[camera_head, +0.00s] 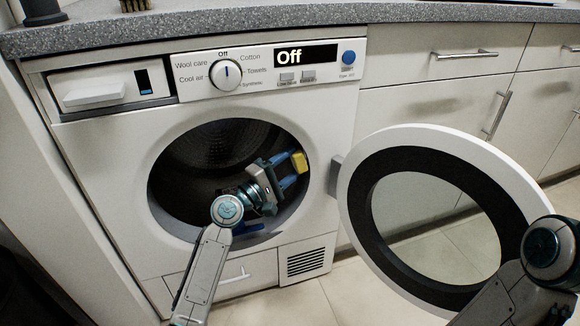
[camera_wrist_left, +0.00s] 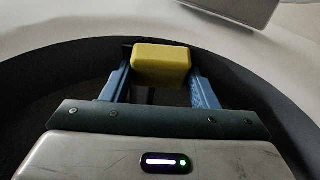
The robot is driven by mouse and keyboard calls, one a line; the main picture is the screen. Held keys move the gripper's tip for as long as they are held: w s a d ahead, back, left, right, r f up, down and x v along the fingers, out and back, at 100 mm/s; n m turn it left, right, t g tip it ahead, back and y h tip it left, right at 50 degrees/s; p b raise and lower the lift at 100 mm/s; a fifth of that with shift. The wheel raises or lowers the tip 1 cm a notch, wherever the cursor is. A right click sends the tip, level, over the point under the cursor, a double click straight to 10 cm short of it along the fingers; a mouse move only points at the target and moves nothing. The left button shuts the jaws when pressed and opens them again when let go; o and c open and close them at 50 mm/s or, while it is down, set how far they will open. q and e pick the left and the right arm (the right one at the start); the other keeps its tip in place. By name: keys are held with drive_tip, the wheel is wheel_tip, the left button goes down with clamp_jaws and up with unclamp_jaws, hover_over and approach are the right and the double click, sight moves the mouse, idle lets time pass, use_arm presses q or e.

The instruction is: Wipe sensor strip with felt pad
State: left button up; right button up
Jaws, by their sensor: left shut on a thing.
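My left gripper (camera_head: 290,172) reaches into the right side of the dryer's open round drum mouth (camera_head: 180,190). Its blue fingers are shut on a yellow block, the felt pad (camera_head: 300,161). In the left wrist view the pad (camera_wrist_left: 162,66) sits between the two fingertips, close to the pale rim of the opening. I cannot make out the sensor strip; my gripper and the dark interior may hide it. A link of my right arm shows at the lower right of the head view, but its gripper is out of view.
The round dryer door (camera_head: 440,140) stands wide open on the right. A dark blue part (camera_head: 263,242) shows low in the drum mouth. The panel display (camera_head: 305,55) reads Off. A grey speckled worktop (camera_head: 270,17) runs above, with a brush (camera_head: 135,5) on it.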

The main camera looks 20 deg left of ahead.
use_arm(q)
drive_tip(key=shift+s+d+p, duration=0.25)
drive_tip(key=shift+p, duration=0.25)
idle(0.8)
drive_tip(key=shift+s+a+f+b, duration=0.15)
drive_tip(key=shift+s+a+b, duration=0.15)
drive_tip(key=shift+a, duration=0.05)
drive_tip(key=shift+s+a+f+b, duration=0.25)
drive_tip(key=shift+s+a, duration=0.2)
drive_tip(key=shift+a, duration=0.2)
drive_tip(key=shift+s+a+f+b, duration=0.15)
drive_tip(key=shift+s+a+b, duration=0.2)
drive_tip(key=shift+a, duration=0.35)
drive_tip(key=shift+s+a+f+b, duration=0.15)
drive_tip(key=shift+s+a+f, duration=0.05)
drive_tip(key=shift+s+a, duration=0.4)
drive_tip(key=shift+w, duration=0.1)
